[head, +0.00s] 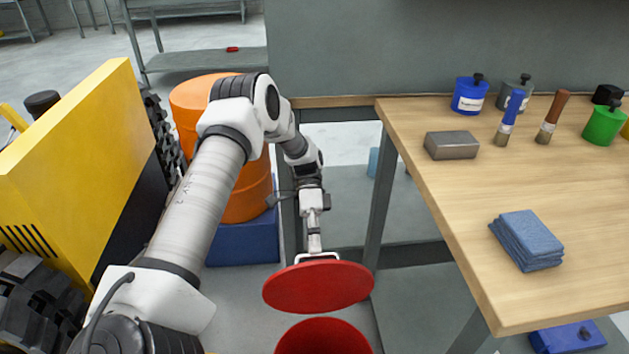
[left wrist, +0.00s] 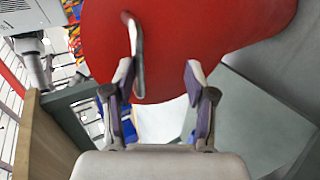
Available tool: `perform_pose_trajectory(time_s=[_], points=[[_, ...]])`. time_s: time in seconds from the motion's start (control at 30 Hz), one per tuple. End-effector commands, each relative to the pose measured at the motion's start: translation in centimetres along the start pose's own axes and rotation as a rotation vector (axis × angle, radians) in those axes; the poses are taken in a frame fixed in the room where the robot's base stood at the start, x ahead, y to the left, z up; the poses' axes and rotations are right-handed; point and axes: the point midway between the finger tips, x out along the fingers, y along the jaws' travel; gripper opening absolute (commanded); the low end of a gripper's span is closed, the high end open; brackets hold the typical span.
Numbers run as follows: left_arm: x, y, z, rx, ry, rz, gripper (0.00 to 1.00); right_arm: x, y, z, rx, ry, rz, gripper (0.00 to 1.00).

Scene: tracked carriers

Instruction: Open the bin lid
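The red round bin lid (head: 318,290) is raised and tilted above the red bin (head: 322,338), with a grey gap between them. The bin is cut off by the bottom edge of the head view. A pale handle (head: 318,256) shows at the lid's far edge. My left gripper (head: 314,246) is at this handle. In the left wrist view its fingers (left wrist: 160,75) are apart, with the metal handle (left wrist: 138,60) between them, close to the left finger. The red lid (left wrist: 190,40) fills the upper part there. My right gripper is not in view.
A wooden workbench (head: 410,135) is on the right, with a folded blue cloth (head: 527,240), a grey block (head: 451,145), brushes and pots. An orange barrel (head: 250,205) stands behind my left arm. A yellow machine (head: 75,150) is at left.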

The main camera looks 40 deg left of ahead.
Motion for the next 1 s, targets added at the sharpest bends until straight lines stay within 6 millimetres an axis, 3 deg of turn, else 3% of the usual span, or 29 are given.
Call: perform_pose_trajectory(time_s=[0.57, 1.0], points=[[-0.3, 0.4, 0.0, -0.002, 0.001, -0.006, 0.37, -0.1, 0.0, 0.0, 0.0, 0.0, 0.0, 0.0], [-4.8, 8.1, -0.1, 0.001, 0.002, -0.005, 0.37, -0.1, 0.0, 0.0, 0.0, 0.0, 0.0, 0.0]])
